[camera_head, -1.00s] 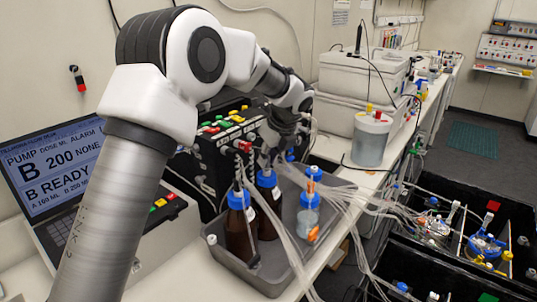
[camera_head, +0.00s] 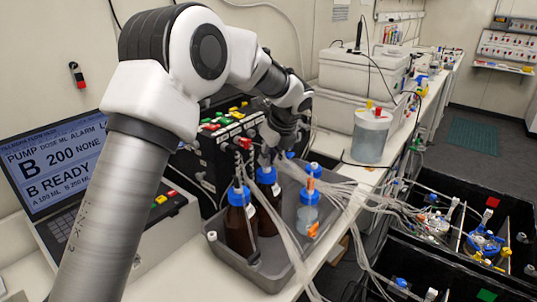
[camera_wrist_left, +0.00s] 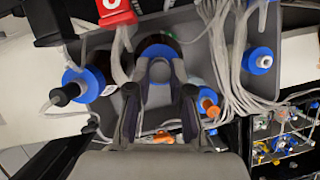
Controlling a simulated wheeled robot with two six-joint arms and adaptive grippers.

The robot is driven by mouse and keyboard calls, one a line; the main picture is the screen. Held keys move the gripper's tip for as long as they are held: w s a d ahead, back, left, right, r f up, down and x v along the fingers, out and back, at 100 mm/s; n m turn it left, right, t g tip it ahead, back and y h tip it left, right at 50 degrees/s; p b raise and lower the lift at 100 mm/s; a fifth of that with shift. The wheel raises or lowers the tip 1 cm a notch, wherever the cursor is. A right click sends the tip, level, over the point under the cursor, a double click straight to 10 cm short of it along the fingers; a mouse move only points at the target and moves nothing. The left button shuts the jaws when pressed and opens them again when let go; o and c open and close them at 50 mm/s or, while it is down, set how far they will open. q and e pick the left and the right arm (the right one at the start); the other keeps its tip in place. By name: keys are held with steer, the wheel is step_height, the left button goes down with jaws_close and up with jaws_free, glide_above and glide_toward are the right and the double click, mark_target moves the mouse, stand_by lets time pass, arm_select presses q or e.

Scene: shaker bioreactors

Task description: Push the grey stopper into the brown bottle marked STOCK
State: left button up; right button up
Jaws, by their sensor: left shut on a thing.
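My left gripper (camera_head: 281,143) reaches down over the grey tray's back part, among several blue-capped bottles. In the left wrist view, its fingers (camera_wrist_left: 160,82) are closed in on a small grey piece, likely the grey stopper (camera_wrist_left: 160,72). A blue collar (camera_wrist_left: 158,48) of a bottle shows just beyond the fingertips; whether the grey piece touches it I cannot tell. Two brown bottles stand upright in the tray, one in front (camera_head: 240,228) and one behind it (camera_head: 267,217). No STOCK marking can be read. My right gripper is not in view.
A clear blue-capped bottle (camera_head: 307,214) stands at the right in the grey tray (camera_head: 270,280). Clear tubes (camera_head: 345,195) run across the tray's right side. A pump box (camera_head: 232,150) with coloured connectors stands close behind the gripper. A lidded clear jar (camera_head: 370,138) stands farther back.

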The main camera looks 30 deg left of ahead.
arm_select(q)
steer(key=shift+f, duration=0.2)
steer(key=o, duration=0.9)
steer(key=shift+c, duration=0.2)
steer(key=shift+r, duration=0.1)
steer(key=v, duration=1.1)
steer(key=shift+d+r, duration=0.25)
steer(key=shift+r, duration=0.05)
